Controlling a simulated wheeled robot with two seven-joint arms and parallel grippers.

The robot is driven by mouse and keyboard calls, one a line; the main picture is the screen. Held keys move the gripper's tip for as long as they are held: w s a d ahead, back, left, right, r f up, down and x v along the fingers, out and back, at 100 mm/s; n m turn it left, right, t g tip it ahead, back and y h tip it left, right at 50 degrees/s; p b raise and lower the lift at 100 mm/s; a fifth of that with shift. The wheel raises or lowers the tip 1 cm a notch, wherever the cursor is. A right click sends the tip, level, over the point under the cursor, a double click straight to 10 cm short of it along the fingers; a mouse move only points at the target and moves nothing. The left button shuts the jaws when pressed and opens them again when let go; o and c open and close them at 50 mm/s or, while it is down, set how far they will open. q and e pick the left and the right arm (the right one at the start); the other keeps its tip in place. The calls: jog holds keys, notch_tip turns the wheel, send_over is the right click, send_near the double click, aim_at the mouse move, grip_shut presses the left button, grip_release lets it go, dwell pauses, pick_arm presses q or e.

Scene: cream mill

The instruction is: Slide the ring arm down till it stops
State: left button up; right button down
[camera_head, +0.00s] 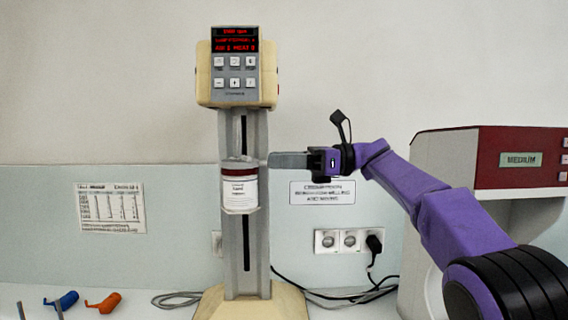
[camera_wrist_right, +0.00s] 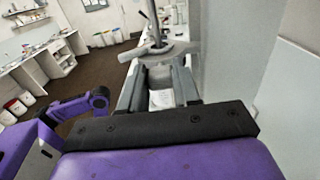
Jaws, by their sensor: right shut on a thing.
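The cream mill has a head (camera_head: 202,75) with a red-lit display and buttons, on a grey slotted column (camera_head: 257,235). A white jar (camera_head: 240,193) with a dark red band is held upright in front of the column, below the head, with clear space under it. The ring arm is at the jar's rim level (camera_head: 238,160), mostly hidden. My right gripper (camera_head: 275,160) comes in from the right and is shut on the ring arm's side. In the right wrist view a grey ring-like part (camera_wrist_right: 160,52) shows beyond the fingers. My left gripper is not seen.
The mill's cream base (camera_head: 286,303) stands on the worktop. A cream machine with a dark red panel (camera_head: 510,158) stands at the right. Wall sockets (camera_head: 348,240) and cables are behind. Blue (camera_head: 66,299) and orange (camera_head: 104,302) items lie at the lower left.

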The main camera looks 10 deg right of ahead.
jog(key=shift+r, duration=0.1)
jog(key=c, duration=0.9)
grip_release()
jog(key=shift+o, duration=0.5)
jog(key=shift+a, duration=0.2)
jog(key=s+d+b, duration=0.1)
jog(key=d+b, duration=0.1)
jog(key=d, duration=0.5)
jog(key=shift+s+d, duration=0.15)
jog(key=shift+s, duration=0.05)
